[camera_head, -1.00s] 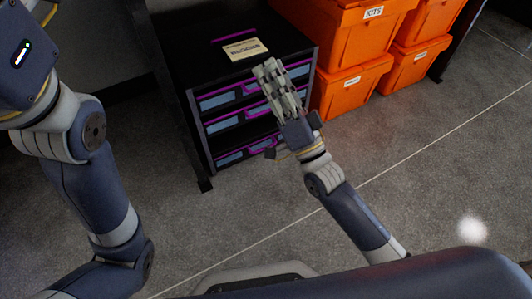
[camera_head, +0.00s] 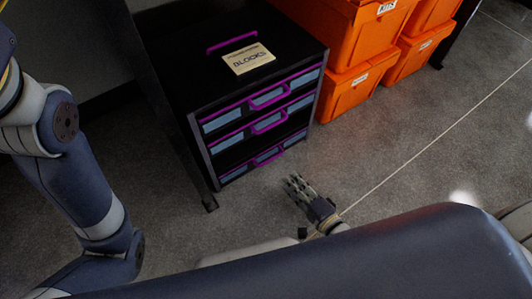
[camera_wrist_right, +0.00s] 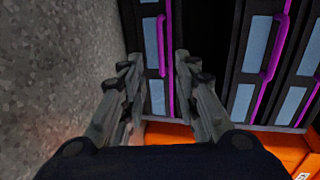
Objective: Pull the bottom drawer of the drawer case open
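The black drawer case (camera_head: 165,75) has three drawers with blue-grey fronts and purple handles. Its bottom drawer (camera_head: 235,173) looks shut; its purple handle (camera_head: 267,157) shows in the head view. My right gripper (camera_head: 294,180) is low in front of the case, apart from it in the head view. In the right wrist view, its two fingers (camera_wrist_right: 155,75) are spread and empty, and the bottom handle (camera_wrist_right: 168,65) appears between them in the picture. Only links of my left arm show; its gripper is out of view.
A "BLOCKS" card (camera_head: 248,59) and a purple top handle (camera_head: 232,42) are on the case. Orange bins (camera_head: 342,90) are stacked to its right. A foot of the case (camera_head: 209,202) sticks out at lower left. Grey floor (camera_head: 400,150) in front is clear.

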